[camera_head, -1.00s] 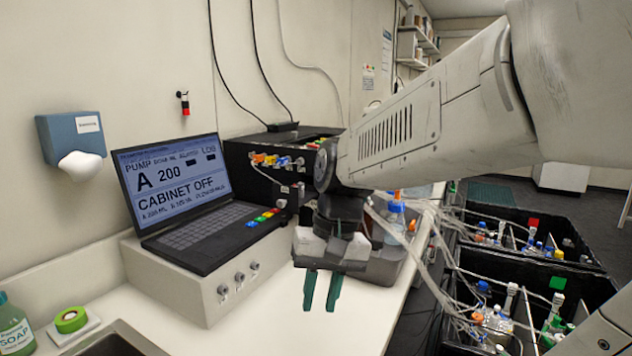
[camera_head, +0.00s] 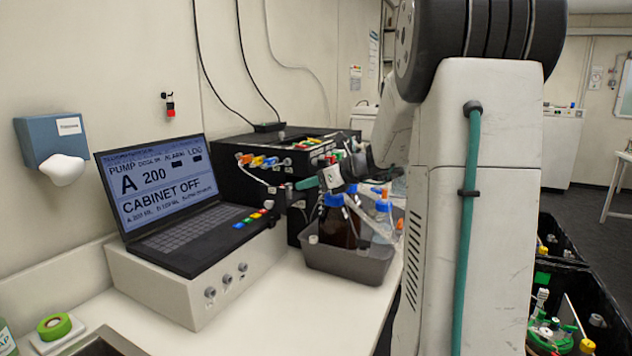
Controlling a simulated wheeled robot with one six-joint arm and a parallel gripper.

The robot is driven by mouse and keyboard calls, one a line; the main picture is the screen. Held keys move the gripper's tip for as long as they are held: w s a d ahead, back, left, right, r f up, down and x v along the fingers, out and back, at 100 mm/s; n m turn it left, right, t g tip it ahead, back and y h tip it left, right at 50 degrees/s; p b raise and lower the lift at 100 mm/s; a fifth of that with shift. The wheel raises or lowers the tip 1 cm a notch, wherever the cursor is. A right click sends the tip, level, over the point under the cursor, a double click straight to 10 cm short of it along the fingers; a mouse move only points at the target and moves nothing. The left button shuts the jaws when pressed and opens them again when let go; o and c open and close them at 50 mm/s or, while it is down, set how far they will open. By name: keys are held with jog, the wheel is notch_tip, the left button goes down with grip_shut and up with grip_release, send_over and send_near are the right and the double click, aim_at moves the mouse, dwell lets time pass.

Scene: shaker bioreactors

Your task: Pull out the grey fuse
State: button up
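A row of small coloured plugs sits on the front of the black box (camera_head: 240,180), behind the laptop: orange, yellow, blue, and a grey one at the right end, which looks like the grey fuse (camera_head: 285,162). It is very small in this view. My gripper (camera_head: 306,183) is in front of the box, to the right of and slightly below that plug, with its teal fingers pointing left. The fingers overlap from this side, so their opening is unclear. I see nothing held between them. My arm hides part of the space to the right.
A laptop (camera_head: 160,190) stands on a pale box (camera_head: 185,290) with several grey knobs. A grey tray (camera_head: 345,262) with bottles sits below my gripper. The front of the white counter (camera_head: 280,320) is clear.

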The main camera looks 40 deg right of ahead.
jog(key=x, duration=0.9)
jog(key=shift+w+a+f, duration=0.1)
jog(key=shift+w+a, duration=0.05)
jog(key=shift+w, duration=0.05)
grip_shut()
jog(key=shift+r, duration=0.75)
jog(key=shift+r, duration=0.35)
jog(key=shift+r, duration=0.6)
jog(key=shift+r, duration=1.45)
